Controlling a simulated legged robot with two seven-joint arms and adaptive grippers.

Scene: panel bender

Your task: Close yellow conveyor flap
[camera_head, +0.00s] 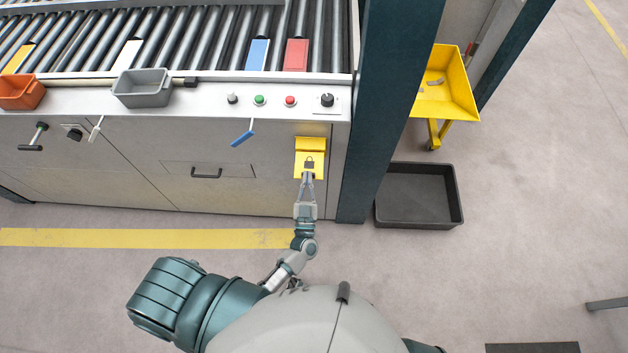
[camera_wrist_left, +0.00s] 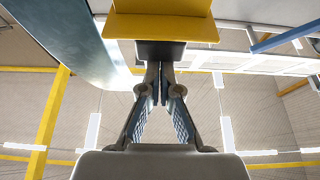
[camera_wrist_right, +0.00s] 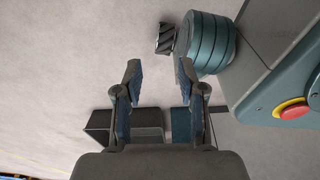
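The yellow conveyor flap (camera_head: 310,145) is on the grey front of the conveyor, near its right end. Its lower yellow part bears a small dark mark. In the left wrist view the yellow flap (camera_wrist_left: 160,25) juts out above the fingers, with a dark part beneath it. My right gripper (camera_wrist_right: 159,68) is open and empty, away from the flap, and hidden in the head view.
Buttons and a knob (camera_head: 327,100) sit above the flap. A blue lever (camera_head: 242,138) sticks out to its left. A dark blue post (camera_head: 385,110) stands to its right. A black bin (camera_head: 418,222) and a yellow cart (camera_head: 458,95) are beyond the post.

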